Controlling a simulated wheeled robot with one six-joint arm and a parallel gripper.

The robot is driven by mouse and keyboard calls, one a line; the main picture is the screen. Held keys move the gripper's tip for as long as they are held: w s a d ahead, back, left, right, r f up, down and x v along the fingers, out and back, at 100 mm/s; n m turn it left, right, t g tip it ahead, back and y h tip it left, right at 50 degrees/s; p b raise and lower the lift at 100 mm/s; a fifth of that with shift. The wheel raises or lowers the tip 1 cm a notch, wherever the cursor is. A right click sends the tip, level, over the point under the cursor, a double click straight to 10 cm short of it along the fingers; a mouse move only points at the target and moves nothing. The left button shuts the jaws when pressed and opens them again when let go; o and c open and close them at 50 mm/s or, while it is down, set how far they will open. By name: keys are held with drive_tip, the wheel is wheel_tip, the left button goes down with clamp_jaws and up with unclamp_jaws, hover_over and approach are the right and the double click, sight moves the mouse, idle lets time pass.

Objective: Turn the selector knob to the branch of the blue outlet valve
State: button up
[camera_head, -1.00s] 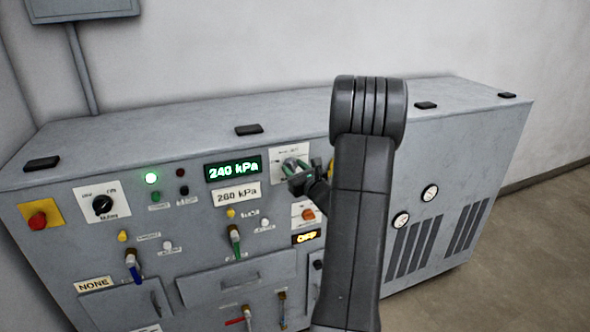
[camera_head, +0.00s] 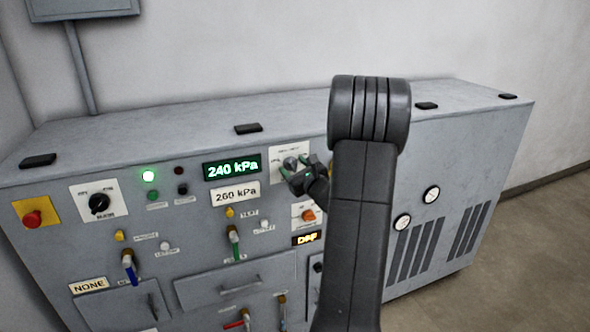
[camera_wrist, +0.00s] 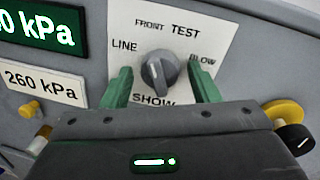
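The grey selector knob (camera_head: 290,162) sits on a white plate right of the green pressure display. In the wrist view the knob (camera_wrist: 158,70) has FRONT, TEST, LINE, BLOW and SHOW around it; I cannot tell for sure which its pointer marks. My gripper (camera_head: 298,172) is in front of it. In the wrist view my gripper (camera_wrist: 160,87) is open, its green fingers on either side of the knob with gaps. The blue-handled valve (camera_head: 130,268) is at the left of the panel, its lever hanging down; its label is too small to read.
A green-handled valve (camera_head: 234,243) and a red-handled valve (camera_head: 240,320) are lower on the panel. A black knob (camera_head: 98,204) and a red button (camera_head: 32,218) are at left. The green display (camera_head: 232,168) reads 240 kPa. My arm hides part of the panel.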

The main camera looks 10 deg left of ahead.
drive_tip(key=shift+d, duration=0.1)
drive_tip(key=b+v, duration=0.3)
drive_tip(key=v, duration=1)
drive_tip(key=shift+s, duration=0.35)
drive_tip(key=shift+w+d, duration=0.1)
drive_tip(key=p+x, duration=0.3)
drive_tip(key=x, duration=1.1)
drive_tip(key=shift+r+p, duration=0.15)
drive_tip(key=shift+p, duration=0.2)
drive_tip(key=shift+d+m+p, duration=0.2)
drive_tip(key=shift+m+p, duration=0.3)
drive_tip(key=shift+p, duration=0.05)
drive_tip(key=shift+f+n+b, duration=0.3)
drive_tip(key=shift+f+b, duration=0.05)
drive_tip(key=shift+b, duration=0.45)
